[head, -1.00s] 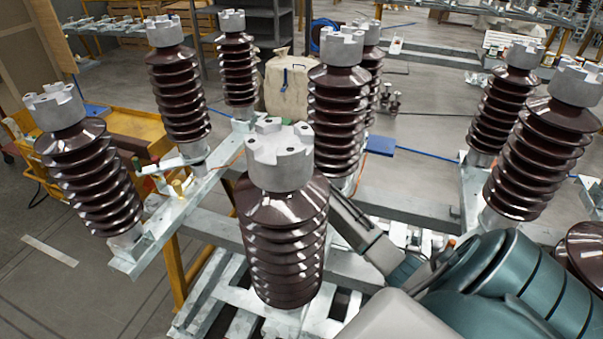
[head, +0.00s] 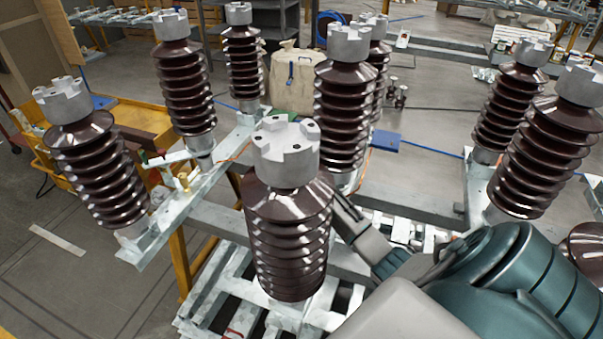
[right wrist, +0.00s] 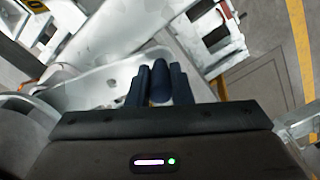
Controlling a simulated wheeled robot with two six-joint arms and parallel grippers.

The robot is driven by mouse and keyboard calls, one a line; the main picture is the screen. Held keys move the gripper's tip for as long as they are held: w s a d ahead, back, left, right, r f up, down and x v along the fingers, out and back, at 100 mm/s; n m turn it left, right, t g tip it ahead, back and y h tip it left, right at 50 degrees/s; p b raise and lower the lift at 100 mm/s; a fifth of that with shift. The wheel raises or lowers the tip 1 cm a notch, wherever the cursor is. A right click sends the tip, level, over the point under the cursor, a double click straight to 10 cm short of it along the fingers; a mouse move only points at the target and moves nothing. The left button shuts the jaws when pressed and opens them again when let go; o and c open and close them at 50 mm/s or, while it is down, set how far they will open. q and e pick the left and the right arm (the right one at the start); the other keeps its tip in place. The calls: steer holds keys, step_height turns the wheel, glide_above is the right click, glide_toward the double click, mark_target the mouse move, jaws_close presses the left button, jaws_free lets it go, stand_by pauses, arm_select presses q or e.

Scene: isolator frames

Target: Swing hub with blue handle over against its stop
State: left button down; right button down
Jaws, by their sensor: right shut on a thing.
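In the right wrist view, the dark blue handle (right wrist: 160,82) stands between the two dark fingers of my right gripper (right wrist: 159,88), which is shut on it. A pale grey metal part (right wrist: 100,88) lies beyond the fingers; I cannot tell whether it is the hub. In the head view my right arm comes in from the right and its dark gripper end (head: 346,214) passes behind the front brown insulator (head: 287,235). The insulator hides the fingers, handle and hub there. My left gripper is not in view.
Several ribbed brown insulators with grey caps stand on galvanized beams around my arm, such as one at the left (head: 100,175) and one at the right (head: 545,150). A yellow cart (head: 150,118) stands at the left.

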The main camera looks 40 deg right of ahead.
steer(key=c, duration=1.3)
jaws_free()
steer(key=shift+r, duration=0.5)
step_height(320, 180, up, 7)
steer(key=shift+r+b, duration=0.1)
steer(key=shift+b, duration=0.9)
steer(key=shift+r+p, duration=0.75)
steer(key=shift+p, duration=0.1)
steer(key=shift+r+p, duration=0.6)
steer(key=shift+p, duration=0.05)
